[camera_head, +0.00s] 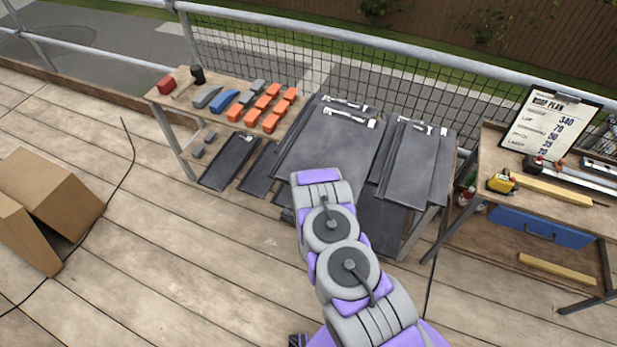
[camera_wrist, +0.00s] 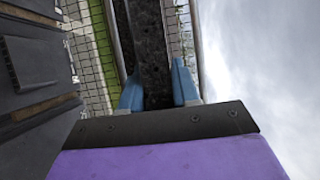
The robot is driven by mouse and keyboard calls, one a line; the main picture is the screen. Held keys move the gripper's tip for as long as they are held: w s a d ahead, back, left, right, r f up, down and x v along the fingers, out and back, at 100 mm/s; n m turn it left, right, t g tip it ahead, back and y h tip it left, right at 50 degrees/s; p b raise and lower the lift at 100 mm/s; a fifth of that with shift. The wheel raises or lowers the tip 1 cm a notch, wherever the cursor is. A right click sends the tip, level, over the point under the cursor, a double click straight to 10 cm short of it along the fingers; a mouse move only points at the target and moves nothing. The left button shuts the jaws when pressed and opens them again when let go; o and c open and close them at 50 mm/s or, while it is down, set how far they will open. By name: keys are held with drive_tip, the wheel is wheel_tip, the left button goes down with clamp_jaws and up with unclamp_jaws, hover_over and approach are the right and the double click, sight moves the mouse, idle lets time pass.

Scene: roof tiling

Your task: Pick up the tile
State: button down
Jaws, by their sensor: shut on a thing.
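My gripper (camera_wrist: 157,86) shows in the wrist view with two blue fingers. They are shut on a dark, rough-surfaced tile (camera_wrist: 147,45), which runs up between them and out of the top of the frame. In the head view my arm reaches to the tile table, and its own links hide the gripper. Wide dark grey tiles (camera_head: 335,148) lie on the middle of that table, with white clips along their far edge. Another group of tiles (camera_head: 413,168) lies to the right. I cannot tell in the head view which tile is held.
The workbench (camera_head: 178,101) carries orange blocks (camera_head: 276,121) and blue pieces (camera_head: 224,101) at its left. Smaller tiles (camera_head: 228,160) lie below. A second table at right holds a clipboard (camera_head: 548,125) and a yellow tape measure (camera_head: 501,183). A cardboard box (camera_head: 50,205) stands left on open decking.

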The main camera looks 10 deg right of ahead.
drive_tip(key=shift+s+d+r+p, duration=0.1)
drive_tip(key=shift+s+r+p, duration=0.3)
drive_tip(key=shift+p, duration=0.85)
drive_tip(key=shift+s+d+r+p, duration=0.1)
drive_tip(key=shift+s+p, duration=0.6)
drive_tip(key=shift+p, duration=0.55)
drive_tip(key=shift+s+f, duration=0.15)
drive_tip(key=shift+s, duration=0.25)
drive_tip(key=shift+s+d+p, duration=0.15)
drive_tip(key=shift+s+p, duration=0.2)
drive_tip(key=shift+s, duration=0.4)
drive_tip(key=c, duration=1.4)
unclamp_jaws()
clamp_jaws()
